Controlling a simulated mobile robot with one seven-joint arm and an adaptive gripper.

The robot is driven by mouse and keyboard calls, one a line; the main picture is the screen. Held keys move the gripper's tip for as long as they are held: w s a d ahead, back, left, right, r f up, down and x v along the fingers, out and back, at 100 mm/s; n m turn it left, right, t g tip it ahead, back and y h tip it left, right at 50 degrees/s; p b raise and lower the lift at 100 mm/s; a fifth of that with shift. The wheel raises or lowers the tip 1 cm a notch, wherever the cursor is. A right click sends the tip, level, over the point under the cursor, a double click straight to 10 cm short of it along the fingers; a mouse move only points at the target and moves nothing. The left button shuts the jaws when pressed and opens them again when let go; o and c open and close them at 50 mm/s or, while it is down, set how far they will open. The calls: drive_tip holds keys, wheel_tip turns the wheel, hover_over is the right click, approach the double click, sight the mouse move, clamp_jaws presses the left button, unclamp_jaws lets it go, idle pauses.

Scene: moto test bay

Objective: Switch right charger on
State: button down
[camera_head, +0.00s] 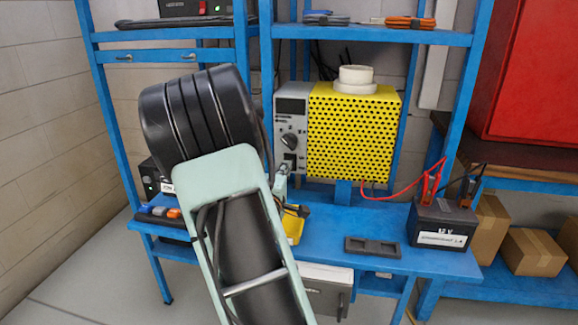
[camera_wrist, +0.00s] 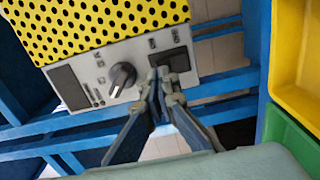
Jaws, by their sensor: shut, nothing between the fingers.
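The panel carries a display, a round black knob (camera_wrist: 122,76) and a dark rocker switch (camera_wrist: 172,61). The knob (camera_head: 289,140) and switch (camera_head: 290,157) also show in the head view. My gripper (camera_wrist: 160,78) is shut and empty, its fingertips at the lower edge of the switch in the wrist view. I cannot tell whether they touch it. In the head view my gripper (camera_head: 283,176) is small, just below the switch. The fingertips partly cover the switch.
A white tape roll (camera_head: 356,76) sits on the charger. A black battery (camera_head: 440,224) with red and black clamps stands at the bench's right. A dark tray (camera_head: 372,246) lies at the front edge. A yellow bin (camera_head: 294,227) is beside my arm. Blue uprights frame the space.

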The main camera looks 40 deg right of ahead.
drive_tip(key=shift+w+d, duration=0.1)
drive_tip(key=shift+d, duration=0.05)
drive_tip(key=shift+w+d, duration=0.5)
drive_tip(key=shift+d, duration=0.05)
drive_tip(key=shift+w+d, duration=0.15)
drive_tip(key=shift+d, duration=0.05)
drive_tip(key=shift+w+d, duration=0.25)
idle(0.4)
drive_tip(key=p+v, duration=0.1)
drive_tip(key=v, duration=0.8)
idle(0.5)
idle(0.4)
